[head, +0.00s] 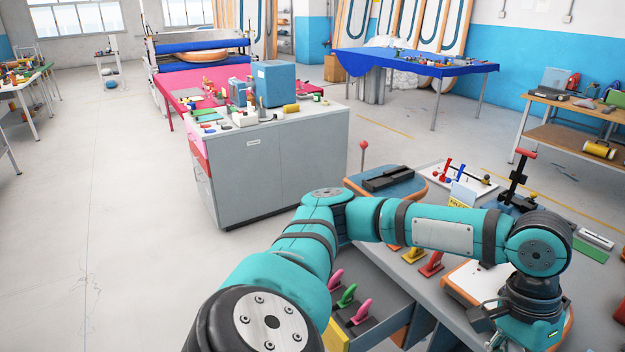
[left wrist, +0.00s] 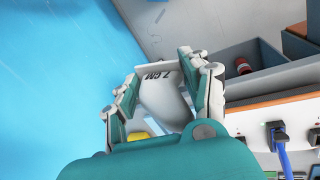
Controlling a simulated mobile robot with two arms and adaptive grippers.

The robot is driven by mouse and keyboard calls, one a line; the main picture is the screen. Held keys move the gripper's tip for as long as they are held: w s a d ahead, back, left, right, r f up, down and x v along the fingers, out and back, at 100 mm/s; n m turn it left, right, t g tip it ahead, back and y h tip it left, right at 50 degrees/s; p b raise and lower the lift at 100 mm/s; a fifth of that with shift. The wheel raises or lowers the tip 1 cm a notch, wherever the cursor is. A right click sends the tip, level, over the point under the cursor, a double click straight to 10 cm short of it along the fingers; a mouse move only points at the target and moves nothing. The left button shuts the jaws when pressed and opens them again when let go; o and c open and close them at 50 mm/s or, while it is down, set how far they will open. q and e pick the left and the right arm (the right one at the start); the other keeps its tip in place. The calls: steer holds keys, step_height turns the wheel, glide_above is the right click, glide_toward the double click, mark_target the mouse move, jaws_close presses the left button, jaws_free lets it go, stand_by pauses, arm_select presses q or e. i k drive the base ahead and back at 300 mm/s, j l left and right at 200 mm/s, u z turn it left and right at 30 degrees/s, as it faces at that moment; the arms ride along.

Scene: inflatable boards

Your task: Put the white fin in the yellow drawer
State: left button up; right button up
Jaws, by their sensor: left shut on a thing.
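The white fin (left wrist: 165,101), with dark lettering on its edge, is between the two fingers of my left gripper (left wrist: 158,75) in the left wrist view. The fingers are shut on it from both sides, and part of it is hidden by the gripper. In the head view my left arm reaches across to the workbench at the lower right; the fin is not clearly visible there. An open drawer with a yellow front (head: 336,337) shows at the bottom centre of the head view, with pink and green fins (head: 347,295) standing inside. My right gripper is not in view.
On the bench are red and yellow fins (head: 431,264), an orange-edged board with a black block (head: 388,179), and a black upright tool (head: 519,178). A grey cabinet (head: 282,172) stands behind. The wrist view shows a grey bin (left wrist: 262,87) and a blue cable (left wrist: 283,152).

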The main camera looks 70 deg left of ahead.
mark_target(367, 294)
steer(key=i+j+u, duration=0.15)
steer(key=j+u, duration=0.25)
steer(key=i+j+u, duration=0.2)
steer(key=u, duration=0.2)
steer(key=i+j+u, duration=0.2)
steer(key=u, duration=0.2)
steer(key=i+j+u, duration=0.1)
steer(key=i+u, duration=0.25)
steer(key=i+j, duration=0.1)
steer(key=i, duration=0.2)
